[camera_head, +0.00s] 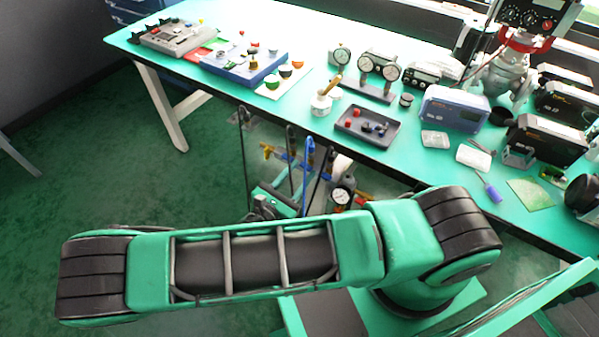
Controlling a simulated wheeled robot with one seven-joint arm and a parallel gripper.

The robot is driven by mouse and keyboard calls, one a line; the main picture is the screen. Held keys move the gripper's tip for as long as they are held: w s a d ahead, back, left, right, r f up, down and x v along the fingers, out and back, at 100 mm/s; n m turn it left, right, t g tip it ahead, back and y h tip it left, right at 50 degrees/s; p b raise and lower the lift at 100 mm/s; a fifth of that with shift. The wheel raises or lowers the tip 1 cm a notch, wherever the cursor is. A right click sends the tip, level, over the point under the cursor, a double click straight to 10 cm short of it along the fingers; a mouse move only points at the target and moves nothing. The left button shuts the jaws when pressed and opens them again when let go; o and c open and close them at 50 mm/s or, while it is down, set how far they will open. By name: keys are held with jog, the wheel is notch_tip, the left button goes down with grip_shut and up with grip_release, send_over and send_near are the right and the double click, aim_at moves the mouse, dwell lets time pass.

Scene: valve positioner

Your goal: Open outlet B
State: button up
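My green and black arm crosses the lower part of the head view, and its far end does not show, so my gripper is not in view. No label reading outlet B can be made out. Below the front edge of the table stands a pipe assembly with a blue upright pipe (308,160), brass fittings (267,152) and a round white-faced gauge (342,196). My arm hides its lower part. On the table are a double-gauge unit (378,66) and a single gauge (340,55). I cannot tell which part is outlet B.
The long turquoise table (225,88) carries a blue control box (245,62), a grey control box (175,36), a dark tray (367,127) with small parts, and a blue-grey instrument (454,108). A metal valve body (503,75) stands at right.

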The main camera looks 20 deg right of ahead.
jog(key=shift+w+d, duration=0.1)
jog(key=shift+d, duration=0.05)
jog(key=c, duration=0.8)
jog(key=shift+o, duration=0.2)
